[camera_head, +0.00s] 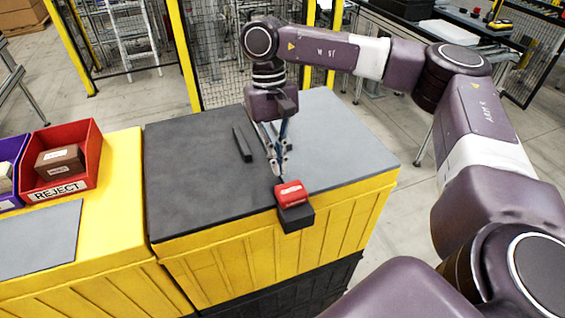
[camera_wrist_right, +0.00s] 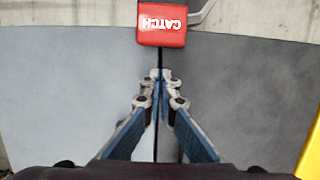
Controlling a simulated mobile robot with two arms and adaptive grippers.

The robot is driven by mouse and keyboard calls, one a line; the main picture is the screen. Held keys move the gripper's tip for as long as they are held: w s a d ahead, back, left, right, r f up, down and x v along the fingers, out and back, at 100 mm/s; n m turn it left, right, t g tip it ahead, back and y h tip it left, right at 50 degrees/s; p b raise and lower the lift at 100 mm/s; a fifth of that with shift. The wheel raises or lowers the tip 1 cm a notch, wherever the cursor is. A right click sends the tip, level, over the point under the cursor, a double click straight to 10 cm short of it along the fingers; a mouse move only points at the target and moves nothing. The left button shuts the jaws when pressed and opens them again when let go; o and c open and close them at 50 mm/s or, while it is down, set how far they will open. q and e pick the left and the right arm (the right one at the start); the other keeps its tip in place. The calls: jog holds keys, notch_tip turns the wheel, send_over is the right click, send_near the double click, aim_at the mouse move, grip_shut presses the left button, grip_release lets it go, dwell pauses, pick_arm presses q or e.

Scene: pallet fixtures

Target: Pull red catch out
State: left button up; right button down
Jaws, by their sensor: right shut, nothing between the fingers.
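The red catch (camera_head: 291,194) sits on a black block (camera_head: 296,218) at the front edge of the dark-topped yellow box (camera_head: 190,170). In the right wrist view the catch (camera_wrist_right: 162,23) shows its white CATCH lettering upside down, just beyond the fingertips. My right gripper (camera_head: 280,170) points down over the top, behind the catch. In the wrist view its fingertips (camera_wrist_right: 160,80) are together with nothing between them, and a gap shows between them and the catch. Whether the fingers touch the top surface is unclear. My left gripper is out of view.
A dark bar (camera_head: 242,144) lies on the top, left of the right gripper. A red REJECT bin (camera_head: 64,165) and a purple bin (camera_head: 10,175) stand on a yellow stand at the left. A grey panel covers the right part of the top. Mesh fencing is behind.

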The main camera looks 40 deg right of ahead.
aim_at(289, 188)
jog(key=s, duration=0.1)
jog(key=s+p, duration=0.1)
jog(key=shift+s+a, duration=0.3)
jog(key=shift+s+a+f, duration=0.1)
jog(key=shift+s, duration=0.05)
jog(key=s+b, duration=0.1)
jog(key=s, duration=0.1)
jog(key=shift+s+a+b, duration=0.3)
jog(key=shift+s+b, duration=0.05)
jog(key=shift+b, duration=0.05)
jog(key=shift+s, duration=0.2)
jog(key=shift+a, duration=0.1)
